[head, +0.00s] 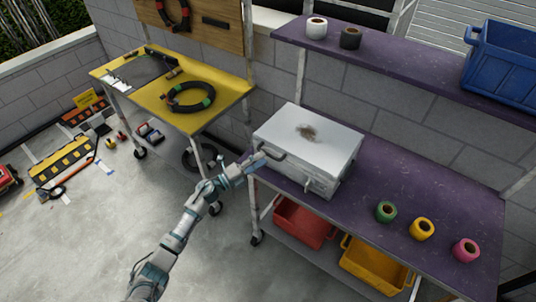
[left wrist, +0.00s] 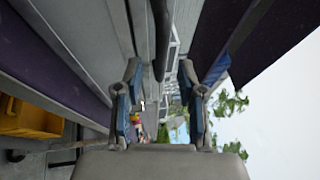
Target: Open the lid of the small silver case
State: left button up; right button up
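The silver case (head: 318,135) lies on the left end of the purple workbench with its lid shut. A dark handle (head: 272,155) is on its left front side, and a latch (head: 312,187) shows further right on the front. My left gripper (head: 257,161) is at the case's left front corner, close to the handle. In the left wrist view my left gripper (left wrist: 163,75) has its two fingers spread with nothing between them. A dark bar, likely the handle (left wrist: 160,40), lies ahead of the gap; I cannot tell whether the fingers touch it. My right gripper is not in view.
The purple workbench (head: 390,205) holds green (head: 386,211), yellow (head: 422,229) and pink (head: 466,250) tape rolls at right. Red (head: 303,222) and yellow (head: 372,265) bins sit below. A shelf (head: 420,65) runs behind. A yellow cart (head: 215,92) stands left.

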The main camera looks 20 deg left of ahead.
aim_at(268, 153)
pick_arm(q)
jog(key=x, duration=0.4)
jog(key=shift+a, duration=0.25)
grip_shut()
